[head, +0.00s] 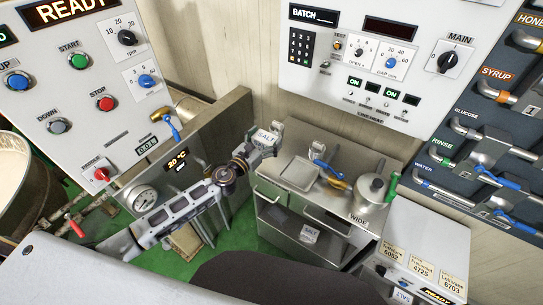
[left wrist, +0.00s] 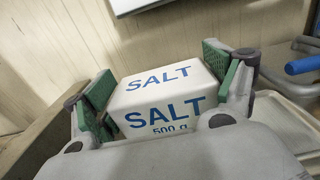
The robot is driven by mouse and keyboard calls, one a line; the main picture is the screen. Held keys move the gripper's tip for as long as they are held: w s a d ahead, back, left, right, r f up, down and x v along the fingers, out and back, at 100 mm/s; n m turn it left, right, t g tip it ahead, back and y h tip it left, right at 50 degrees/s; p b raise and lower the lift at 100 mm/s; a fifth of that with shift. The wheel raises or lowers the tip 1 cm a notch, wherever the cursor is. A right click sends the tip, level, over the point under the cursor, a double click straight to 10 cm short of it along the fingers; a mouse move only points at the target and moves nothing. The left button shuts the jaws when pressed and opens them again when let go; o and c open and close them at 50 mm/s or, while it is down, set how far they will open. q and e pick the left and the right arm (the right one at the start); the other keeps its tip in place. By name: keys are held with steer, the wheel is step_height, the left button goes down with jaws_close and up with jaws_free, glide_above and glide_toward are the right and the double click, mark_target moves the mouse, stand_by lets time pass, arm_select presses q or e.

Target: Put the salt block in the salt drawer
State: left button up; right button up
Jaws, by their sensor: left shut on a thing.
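The white salt block (head: 265,137), with blue lettering, is held in my left gripper (head: 268,140) near the back left corner of the steel cabinet. In the left wrist view, the salt block (left wrist: 165,98) sits between the two green finger pads of my left gripper (left wrist: 168,90), which is shut on it. I cannot make out a salt drawer standing open. My right gripper is not in view.
The steel cabinet (head: 268,189) carries a square tray (head: 299,173), a blue-handled tool (head: 328,168) and a lidded pot (head: 369,190). A steel panel with a gauge (head: 142,198) stands left of it. A white box with number cards (head: 424,244) stands at right. Green floor shows in front.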

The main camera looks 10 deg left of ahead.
arm_select(q)
steer(key=shift+f+b, duration=0.8)
steer(key=shift+f, duration=0.65)
steer(key=shift+f+b, duration=1.15)
steer(key=shift+f, duration=0.45)
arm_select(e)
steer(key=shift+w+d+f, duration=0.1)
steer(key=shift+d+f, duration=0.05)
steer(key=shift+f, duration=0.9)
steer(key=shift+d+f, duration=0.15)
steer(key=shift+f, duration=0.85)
arm_select(q)
steer(key=shift+f+b, duration=0.8)
steer(key=shift+f, duration=0.5)
steer(key=shift+f+b, duration=0.55)
steer(key=shift+b, duration=0.15)
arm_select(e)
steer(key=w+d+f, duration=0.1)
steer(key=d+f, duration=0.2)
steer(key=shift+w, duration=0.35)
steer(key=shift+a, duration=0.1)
